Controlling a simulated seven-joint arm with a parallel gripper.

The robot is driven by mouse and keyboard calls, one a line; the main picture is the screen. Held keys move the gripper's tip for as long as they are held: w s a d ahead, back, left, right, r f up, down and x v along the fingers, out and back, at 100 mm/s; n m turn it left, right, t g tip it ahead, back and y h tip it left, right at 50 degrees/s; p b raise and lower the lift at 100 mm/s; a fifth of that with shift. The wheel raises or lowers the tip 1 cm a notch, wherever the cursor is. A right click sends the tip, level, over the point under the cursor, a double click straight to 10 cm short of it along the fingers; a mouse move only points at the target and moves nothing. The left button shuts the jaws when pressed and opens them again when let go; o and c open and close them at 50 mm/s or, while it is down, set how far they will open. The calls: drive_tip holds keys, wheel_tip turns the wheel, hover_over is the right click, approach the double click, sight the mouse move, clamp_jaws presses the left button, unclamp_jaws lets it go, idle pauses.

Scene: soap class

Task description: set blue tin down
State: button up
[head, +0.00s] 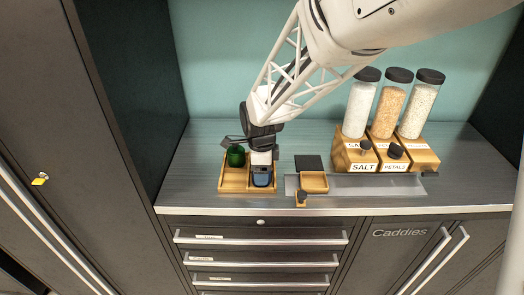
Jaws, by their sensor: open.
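The blue tin (262,177) stands in the right compartment of a wooden caddy (233,185) on the grey counter. My gripper (263,158) points down from above and is open, right over the tin. A pale part shows between the gripper and the blue body; I cannot tell whether the fingers touch the tin. A dark green tin (236,156) is in the left compartment, partly behind my gripper.
Three dispensers (389,104) on wooden blocks, with labels including SALT and PETALS, stand at the back right. A small wooden tray (314,182) with a dark plate behind it sits right of the caddy on a grey strip (375,184). The counter's left side is clear.

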wheel_tip(320, 180, up, 12)
drive_tip(key=shift+r, duration=0.1)
idle(0.5)
idle(0.6)
drive_tip(key=s+d+r+n+t, duration=0.1)
drive_tip(key=s+d+n, duration=0.8)
drive_tip(key=s, duration=0.3)
drive_tip(key=s+d+r+n+t, duration=0.1)
drive_tip(key=s+d+r+n, duration=0.1)
drive_tip(key=s+d+n, duration=0.6)
drive_tip(key=shift+s+d+r+n+t, duration=0.3)
drive_tip(key=shift+s+d, duration=0.85)
drive_tip(key=shift+s, duration=1.6)
drive_tip(key=shift+f, duration=0.1)
